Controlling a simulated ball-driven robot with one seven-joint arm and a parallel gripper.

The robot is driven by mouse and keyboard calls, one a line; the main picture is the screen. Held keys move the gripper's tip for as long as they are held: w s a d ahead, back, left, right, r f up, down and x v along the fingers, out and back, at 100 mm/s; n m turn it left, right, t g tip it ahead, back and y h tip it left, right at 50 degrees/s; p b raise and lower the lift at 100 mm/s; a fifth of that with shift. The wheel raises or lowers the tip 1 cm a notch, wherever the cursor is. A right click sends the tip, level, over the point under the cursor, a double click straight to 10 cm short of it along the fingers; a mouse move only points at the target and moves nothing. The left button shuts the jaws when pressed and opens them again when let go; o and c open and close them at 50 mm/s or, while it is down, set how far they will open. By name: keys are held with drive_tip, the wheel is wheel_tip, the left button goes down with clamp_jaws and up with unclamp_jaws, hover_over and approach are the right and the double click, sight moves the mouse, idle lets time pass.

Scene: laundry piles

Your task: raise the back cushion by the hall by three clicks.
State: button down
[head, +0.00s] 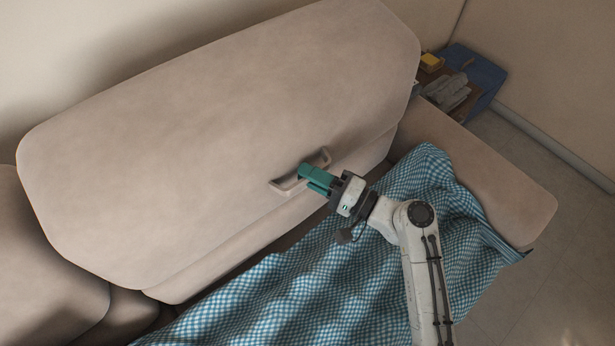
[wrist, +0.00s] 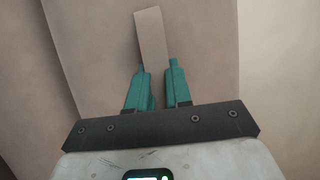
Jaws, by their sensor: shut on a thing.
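The back cushion (head: 215,130) is a large beige sofa back, tilted in the head view, and it fills much of the wrist view (wrist: 195,40). A beige loop handle (head: 288,187) sits on its lower front. My gripper (head: 315,177) is at this handle with its teal fingers shut on it. In the wrist view the handle (wrist: 151,40) runs as a pale strip up from between the two fingertips (wrist: 159,75). The fingers hide part of the handle.
A blue-and-white checked cloth (head: 330,280) lies over the seat below my arm. A beige armrest (head: 480,180) stands at the right. Behind it are a blue box (head: 480,75), grey gloves (head: 447,92) and a yellow item (head: 431,62). Another cushion (head: 50,270) is at the left.

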drive_tip(key=shift+n+t+y, duration=0.5)
drive_tip(key=shift+n+y, duration=0.1)
drive_tip(key=shift+y, duration=0.2)
drive_tip(key=s+d+f+b, duration=0.1)
drive_tip(key=b, duration=0.1)
drive_tip(key=s+f+b, duration=0.1)
drive_tip(key=b, duration=0.2)
drive_tip(key=s+d+b, duration=0.1)
drive_tip(key=s+b, duration=0.1)
drive_tip(key=b, duration=0.1)
drive_tip(key=shift+d+f, duration=0.35)
drive_tip(key=shift+f, duration=0.05)
drive_tip(key=c, duration=1.4)
unclamp_jaws()
drive_tip(key=shift+r, duration=0.1)
drive_tip(key=v, duration=1)
drive_tip(key=shift+d+b, duration=0.3)
drive_tip(key=shift+b, duration=0.15)
drive_tip(key=shift+s, duration=0.1)
